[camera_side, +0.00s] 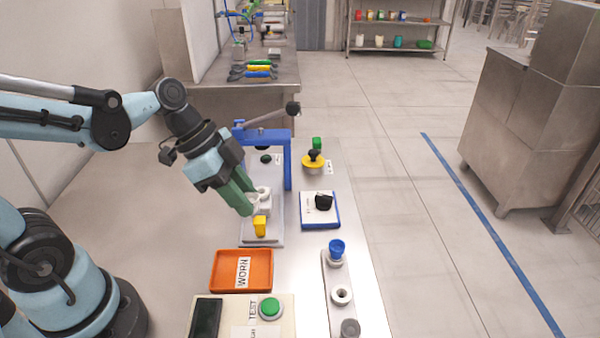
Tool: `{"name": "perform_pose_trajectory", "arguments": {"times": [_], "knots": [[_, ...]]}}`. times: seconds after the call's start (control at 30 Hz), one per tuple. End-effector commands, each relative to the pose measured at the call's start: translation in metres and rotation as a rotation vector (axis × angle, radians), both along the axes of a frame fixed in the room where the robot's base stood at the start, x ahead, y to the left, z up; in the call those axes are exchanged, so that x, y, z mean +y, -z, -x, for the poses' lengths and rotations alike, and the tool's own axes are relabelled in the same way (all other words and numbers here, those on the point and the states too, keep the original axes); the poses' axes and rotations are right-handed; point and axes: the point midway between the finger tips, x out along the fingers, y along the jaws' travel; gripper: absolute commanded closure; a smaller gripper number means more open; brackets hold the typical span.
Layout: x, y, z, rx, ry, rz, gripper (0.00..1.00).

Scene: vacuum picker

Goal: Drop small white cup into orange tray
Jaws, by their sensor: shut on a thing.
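My gripper (248,203) has green fingers and reaches down from the upper left over the grey plate (267,239) beside the blue press frame. Its fingers are shut on a small white cup (254,198), which the fingers partly hide. A white block-like part (265,205) shows right beside the cup. I cannot tell whether the cup still touches it. The orange tray (219,270), with a white label reading WORN, lies on the table nearer the camera, below the gripper in the picture. No object shows in the tray besides the label.
A yellow piece (260,226) stands on the plate between gripper and tray. The blue press frame (288,165) with its lever stands behind. A blue-edged pad (334,221), a white strip (333,278) holding several cups, and a green TEST button (270,308) are nearby.

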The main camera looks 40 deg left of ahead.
Motion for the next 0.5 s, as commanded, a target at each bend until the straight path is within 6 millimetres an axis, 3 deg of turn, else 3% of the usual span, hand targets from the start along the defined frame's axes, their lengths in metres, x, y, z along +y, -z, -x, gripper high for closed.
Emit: {"name": "perform_pose_trajectory", "arguments": {"times": [0.3, 0.5], "knots": [[-0.030, -0.010, 0.038, -0.001, 0.518, 0.000, 1.00], [-0.035, -0.011, 0.045, -0.002, 0.628, -0.002, 1.00]]}}
